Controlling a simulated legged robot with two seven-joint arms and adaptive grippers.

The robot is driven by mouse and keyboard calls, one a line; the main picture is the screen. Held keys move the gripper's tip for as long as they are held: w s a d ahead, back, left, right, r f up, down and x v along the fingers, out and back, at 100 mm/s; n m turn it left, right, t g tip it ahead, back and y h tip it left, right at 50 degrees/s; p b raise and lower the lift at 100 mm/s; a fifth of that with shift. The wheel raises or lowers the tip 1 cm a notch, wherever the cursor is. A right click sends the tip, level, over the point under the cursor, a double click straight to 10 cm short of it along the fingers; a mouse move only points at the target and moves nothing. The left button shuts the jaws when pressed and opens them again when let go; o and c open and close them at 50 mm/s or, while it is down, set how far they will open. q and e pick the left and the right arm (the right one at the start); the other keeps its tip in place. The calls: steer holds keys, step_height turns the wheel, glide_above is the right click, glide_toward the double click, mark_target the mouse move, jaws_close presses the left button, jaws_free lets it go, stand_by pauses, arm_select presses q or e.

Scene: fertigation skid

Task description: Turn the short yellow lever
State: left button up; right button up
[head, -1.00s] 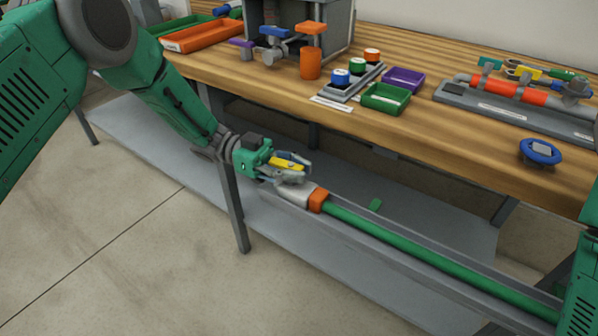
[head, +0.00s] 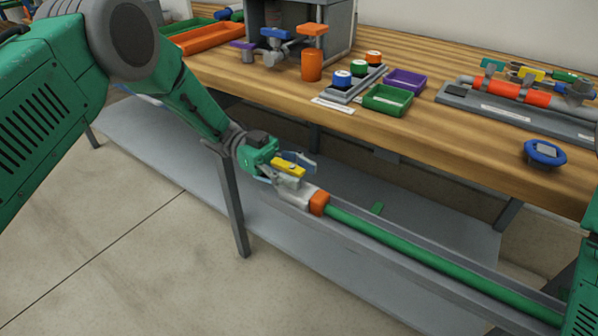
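A short yellow lever (head: 288,168) sits on a grey valve body (head: 300,194) at the end of a green pipe with an orange collar (head: 319,202), low beside the bench. My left gripper (head: 284,170) is at this lever with its fingers spread. One finger shows behind the lever and the other on its near left side. I cannot tell whether either finger touches it. My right gripper is out of view. Another yellow handle (head: 531,73) is on the bench top at the far right.
The wooden bench top (head: 440,125) overhangs the grey lower shelf (head: 150,140). A bench leg (head: 233,205) stands just left of the gripper. A blue handwheel (head: 545,153) and small trays (head: 388,99) are on the bench. The floor in front is clear.

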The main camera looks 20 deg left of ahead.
arm_select(q)
steer(key=shift+a, duration=0.1)
steer(key=v, duration=1.2)
steer(key=shift+f, duration=0.1)
